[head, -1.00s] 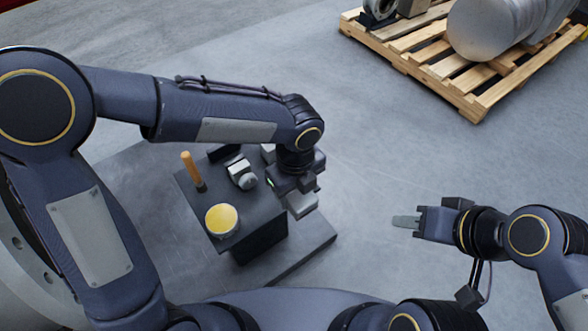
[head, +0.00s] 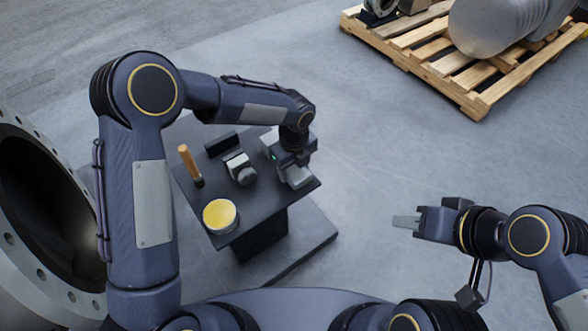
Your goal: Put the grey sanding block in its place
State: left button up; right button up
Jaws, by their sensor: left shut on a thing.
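The grey sanding block (head: 298,179) shows below my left gripper (head: 292,165) in the head view. My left gripper is shut on it at the right side of the small dark stand (head: 269,207). The gripper hides part of the block, and I cannot tell whether the block touches the stand top. A light grey item (head: 268,142) is partly hidden behind the gripper. My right gripper (head: 407,222) is out over the floor at the right, away from the stand; its finger gap cannot be made out.
On the stand are an orange-handled tool (head: 187,160), a yellow-topped round tin (head: 220,215), a grey-and-white fitting (head: 241,170) and a dark block (head: 222,143). A large flanged pipe (head: 25,275) stands at left. A wooden pallet (head: 470,100) lies at upper right. Floor between is clear.

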pick_arm(q)
jog(key=shift+f, duration=0.3)
jog(key=shift+f, duration=0.1)
jog(key=o, duration=0.9)
